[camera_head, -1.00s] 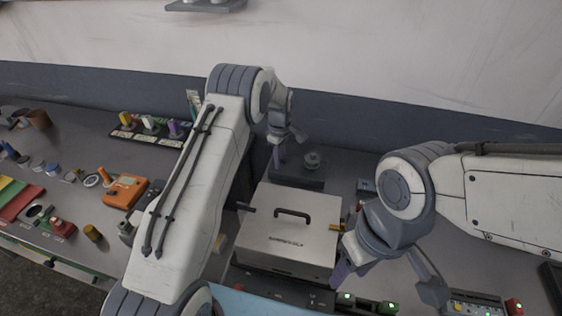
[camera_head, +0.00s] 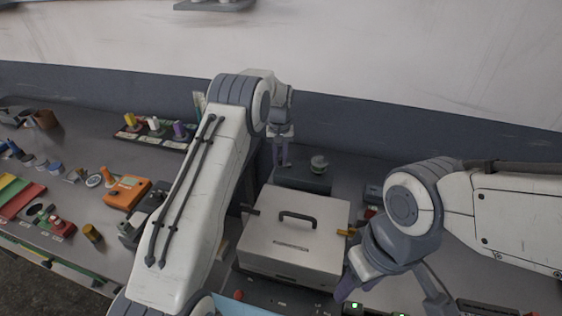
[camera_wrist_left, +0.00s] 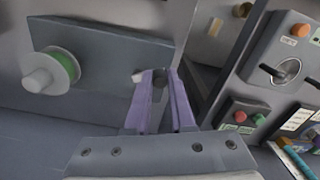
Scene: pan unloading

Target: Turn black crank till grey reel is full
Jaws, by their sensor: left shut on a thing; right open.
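The grey reel (camera_head: 318,163) stands on a dark grey block (camera_head: 301,181) behind the metal box. In the left wrist view the reel (camera_wrist_left: 38,80) shows a pale grey hub and a band of green around its core. My left gripper (camera_head: 281,163) points down at the left end of the block. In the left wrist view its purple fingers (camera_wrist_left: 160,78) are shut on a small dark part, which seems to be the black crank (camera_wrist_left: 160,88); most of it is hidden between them. My right gripper (camera_head: 348,286) is open, low beside the box, partly hidden by its wrist.
A metal box (camera_head: 292,232) with a black handle stands in front of the block. An orange device (camera_head: 127,192) and a rack of coloured spools (camera_head: 152,130) are on the left. In the left wrist view, a lever panel (camera_wrist_left: 285,70) stands right of my fingers.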

